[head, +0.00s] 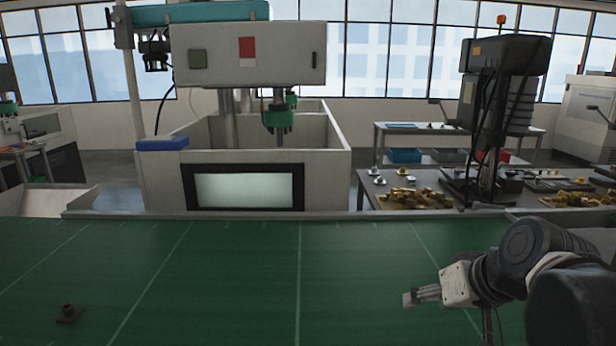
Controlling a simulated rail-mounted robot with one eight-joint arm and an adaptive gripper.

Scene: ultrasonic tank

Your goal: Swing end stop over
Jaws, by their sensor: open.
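My gripper (411,298) hangs over the right part of the green belt (230,270), fingers pointing left. Its fingers are open and nothing shows between them. A small dark brown part (69,314), with a flat base and a short raised boss, lies on the belt at the lower left, far from my gripper. I cannot pick out an end stop for certain in the head view.
A grey tank machine (325,170) with a dark-framed window stands behind the belt. A pale chute (50,202) meets the belt's far left. At right, a table holds brass-coloured parts (413,198) and a dark machine (502,110). The belt's middle is clear.

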